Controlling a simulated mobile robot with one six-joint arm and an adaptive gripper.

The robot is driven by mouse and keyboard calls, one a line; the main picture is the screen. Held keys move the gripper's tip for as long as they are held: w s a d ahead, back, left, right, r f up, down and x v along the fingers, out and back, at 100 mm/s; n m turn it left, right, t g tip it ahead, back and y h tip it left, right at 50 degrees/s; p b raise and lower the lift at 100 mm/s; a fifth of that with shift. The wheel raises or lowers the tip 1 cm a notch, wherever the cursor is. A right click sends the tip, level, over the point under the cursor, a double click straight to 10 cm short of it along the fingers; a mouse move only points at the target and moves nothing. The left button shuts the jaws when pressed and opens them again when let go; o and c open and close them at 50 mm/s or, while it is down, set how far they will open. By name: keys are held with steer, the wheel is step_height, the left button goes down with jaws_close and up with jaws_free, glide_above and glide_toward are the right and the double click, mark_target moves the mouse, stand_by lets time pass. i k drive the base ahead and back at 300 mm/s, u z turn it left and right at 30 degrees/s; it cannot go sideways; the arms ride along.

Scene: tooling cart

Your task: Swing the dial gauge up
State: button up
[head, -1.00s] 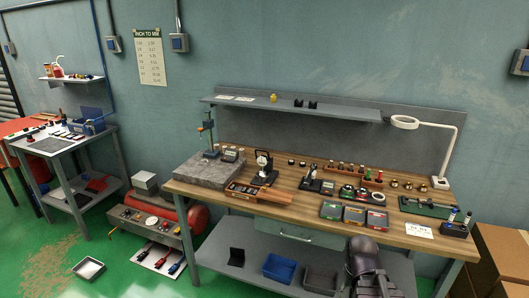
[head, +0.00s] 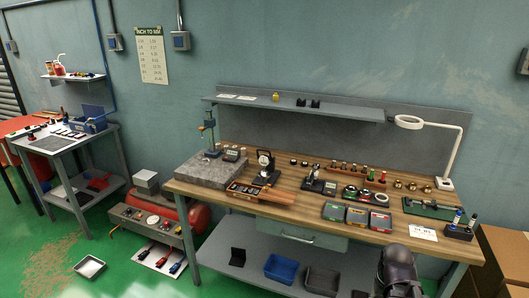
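A round dial gauge (head: 265,157) with a pale face and dark rim stands on a dark stand on the wooden workbench (head: 385,238), left of the middle. It sits just behind a wooden tray of small tools. Its face points roughly towards me; its exact tilt is too small to tell. A dark, rounded part of my own arm shows at the bottom edge, right of centre, in front of the bench. No gripper fingers can be made out, and the arm part is well apart from the gauge.
A granite plate (head: 200,178) with a blue-grey stand (head: 209,137) is left of the gauge. Right of it are a small instrument (head: 313,177), several coloured boxes (head: 356,216) and a white lamp (head: 450,160). A grey shelf (head: 330,110) overhangs the bench's back.

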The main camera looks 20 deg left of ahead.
mark_target(263, 160)
steer(key=u, duration=0.05)
steer(key=i, duration=1)
steer(key=z, duration=0.05)
